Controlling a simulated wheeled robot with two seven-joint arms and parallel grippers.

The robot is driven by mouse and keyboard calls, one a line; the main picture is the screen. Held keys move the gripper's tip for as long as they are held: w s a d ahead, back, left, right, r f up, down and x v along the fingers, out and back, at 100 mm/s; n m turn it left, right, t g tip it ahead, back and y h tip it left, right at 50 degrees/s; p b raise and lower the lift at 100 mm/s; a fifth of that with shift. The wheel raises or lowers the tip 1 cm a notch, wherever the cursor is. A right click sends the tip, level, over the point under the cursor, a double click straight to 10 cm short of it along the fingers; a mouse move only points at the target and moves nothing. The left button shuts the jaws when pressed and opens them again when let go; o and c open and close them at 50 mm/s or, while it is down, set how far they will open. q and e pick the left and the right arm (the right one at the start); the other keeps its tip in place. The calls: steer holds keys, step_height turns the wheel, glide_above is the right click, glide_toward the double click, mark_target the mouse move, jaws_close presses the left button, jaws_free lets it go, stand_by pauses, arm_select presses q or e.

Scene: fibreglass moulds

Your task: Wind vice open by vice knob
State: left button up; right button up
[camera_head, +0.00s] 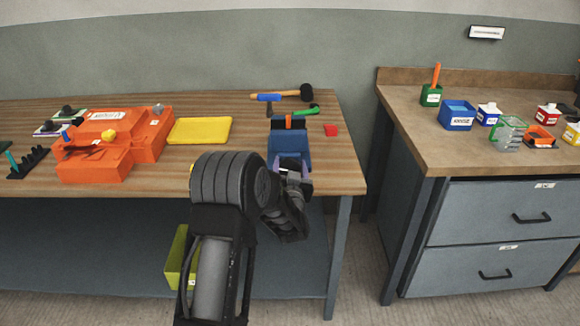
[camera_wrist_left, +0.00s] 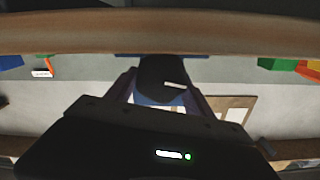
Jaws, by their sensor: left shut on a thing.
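The blue vice (camera_head: 288,143) sits at the front right of the wooden table, with an orange piece (camera_head: 296,121) at its jaws. How far the jaws stand apart is too small to tell. My left gripper (camera_head: 293,172) is at the vice's front, by the table edge, its arm coming up from below. In the left wrist view a dark rounded knob (camera_wrist_left: 160,72) lies between the two purplish fingers of my left gripper (camera_wrist_left: 163,92), which is shut on it. In the head view the knob is hidden by the gripper. My right gripper is not in view.
A yellow tray (camera_head: 201,131) and a large orange mould (camera_head: 108,160) are left. A gap separates the right workbench (camera_head: 450,160).

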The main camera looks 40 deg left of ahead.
arm_select(q)
steer(key=c, duration=0.6)
steer(key=shift+f+b, duration=0.15)
steer(key=shift+b, duration=0.25)
steer(key=n+b, duration=0.1)
steer(key=b, duration=0.2)
steer(key=n+b, duration=0.2)
steer(key=shift+s+a+f+b, duration=0.1)
steer(key=shift+a+f+b, duration=0.1)
steer(key=shift+b, duration=0.2)
steer(key=shift+r+n+b, duration=0.25)
steer(key=shift+n+b, duration=0.2)
steer(key=shift+n, duration=0.25)
steer(key=shift+r, duration=0.1)
steer(key=o, duration=1.4)
steer(key=shift+c, duration=0.2)
steer(key=shift+s+d, duration=0.1)
